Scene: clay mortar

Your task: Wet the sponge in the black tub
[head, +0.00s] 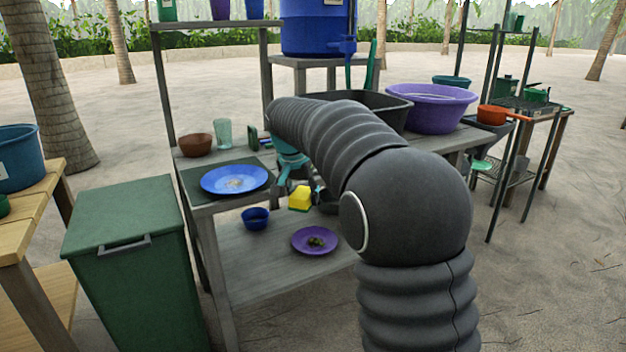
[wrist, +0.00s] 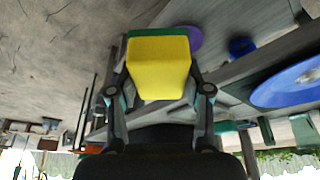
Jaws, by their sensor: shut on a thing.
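My gripper (head: 301,187) is shut on the sponge (head: 299,200), which is yellow with a green side. In the wrist view the sponge (wrist: 158,70) sits between the two fingers of my gripper (wrist: 158,92), its yellow part facing the camera. In the head view the sponge hangs in front of the counter's near edge, above the lower shelf. The black tub (head: 393,103) stands on the counter behind my arm, to the right of and farther back than the sponge. My arm hides much of the tub, and its inside cannot be seen.
A purple basin (head: 430,106) stands right of the black tub. A blue plate (head: 234,179), brown bowl (head: 196,145) and glass (head: 223,134) are on the left counter. A blue bowl (head: 255,218) and purple plate (head: 315,240) sit on the lower shelf. A blue water barrel (head: 316,28) stands behind.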

